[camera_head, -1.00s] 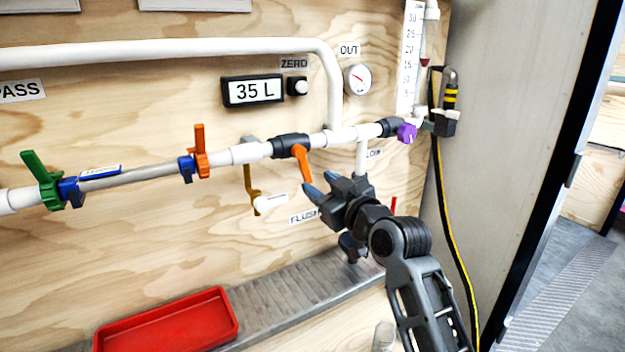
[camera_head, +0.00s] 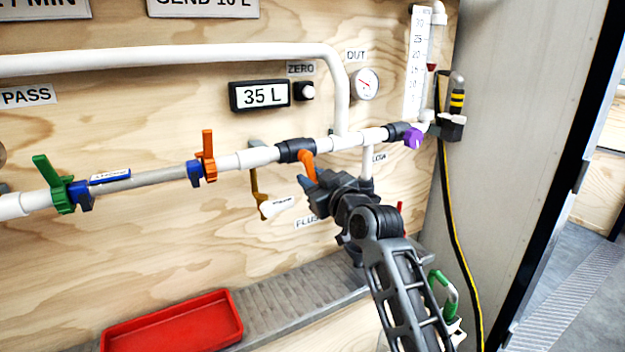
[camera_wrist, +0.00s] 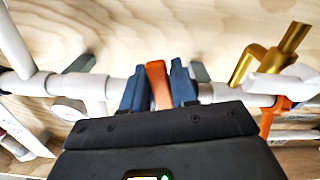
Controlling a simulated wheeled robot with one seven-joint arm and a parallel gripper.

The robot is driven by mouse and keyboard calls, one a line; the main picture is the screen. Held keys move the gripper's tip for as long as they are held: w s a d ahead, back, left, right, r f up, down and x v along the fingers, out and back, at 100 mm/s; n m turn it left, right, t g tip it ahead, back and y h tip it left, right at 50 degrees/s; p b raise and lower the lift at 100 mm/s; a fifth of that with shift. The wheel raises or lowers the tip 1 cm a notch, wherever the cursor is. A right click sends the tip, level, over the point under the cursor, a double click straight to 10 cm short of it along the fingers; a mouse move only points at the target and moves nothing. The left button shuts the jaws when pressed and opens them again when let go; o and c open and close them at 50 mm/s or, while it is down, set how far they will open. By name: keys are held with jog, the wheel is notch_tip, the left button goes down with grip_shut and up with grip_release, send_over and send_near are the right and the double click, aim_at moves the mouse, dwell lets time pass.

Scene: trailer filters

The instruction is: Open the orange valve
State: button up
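The orange valve is a black valve body (camera_head: 295,150) on the white pipe with an orange lever (camera_head: 307,166) that points down and slightly right. My gripper (camera_head: 309,182) is at the lever's lower part. The lever's lower end is hidden by my gripper in the head view.
Another orange handle (camera_head: 208,155) and a green handle (camera_head: 55,184) are on the pipe to the left. A brass lever (camera_head: 259,192) hangs just left of my gripper, and a purple knob (camera_head: 413,138) is right. A red tray (camera_head: 172,325) lies below.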

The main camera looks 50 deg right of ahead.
aim_at(320, 148)
grip_shut()
jog(key=shift+d+n+b, duration=0.15)
jog(key=shift+n+b, duration=0.15)
jog(key=shift+b, duration=0.1)
jog(key=shift+s+d+n+b, duration=0.15)
jog(key=shift+d+n+b, duration=0.3)
jog(key=shift+n+b, duration=0.5)
jog(key=shift+s+d+r+n+b, duration=0.15)
jog(key=shift+d+r+n+b, duration=0.3)
jog(key=shift+r+n+b, duration=1.15)
jog(key=shift+s+d+r+n+b, duration=0.15)
jog(key=shift+d+n+b, duration=0.45)
jog(key=shift+n, duration=1.95)
jog(key=shift+s+d+r+n+b, duration=0.1)
jog(key=shift+d+r+n+b, duration=0.15)
jog(key=shift+r+n+b, duration=1.35)
jog(key=shift+f+n+p, duration=0.3)
jog(key=shift+f+n, duration=0.3)
jog(key=shift+f, duration=0.05)
